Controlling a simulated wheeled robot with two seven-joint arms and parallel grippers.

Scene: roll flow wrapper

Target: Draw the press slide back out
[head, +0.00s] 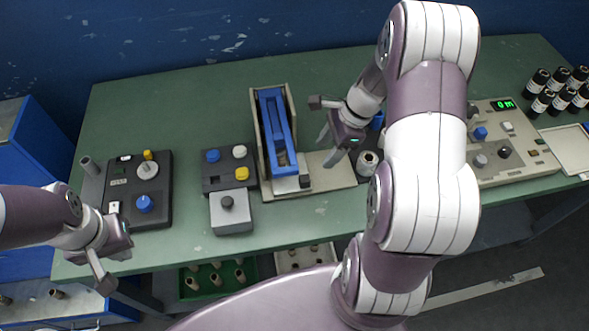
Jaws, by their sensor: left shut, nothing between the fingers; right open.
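The press (255,125) stands mid-table with beige side walls and a long blue part (276,130) between them. A light grey block (288,184) with a dark knob (305,182) sits at its near end, on a beige base plate (330,172). I cannot tell for certain which part is the slide. My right gripper (328,147) is open and empty, above the base plate just right of the press and apart from the knob. My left gripper (105,284) is shut and empty at the table's front left edge, far from the press.
A black control box (125,215) and a button box (232,212) stand left of the press. A beige panel with a green display (495,125) and several dark bottles (540,80) are at the right. My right arm hides part of the table. The back left is clear.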

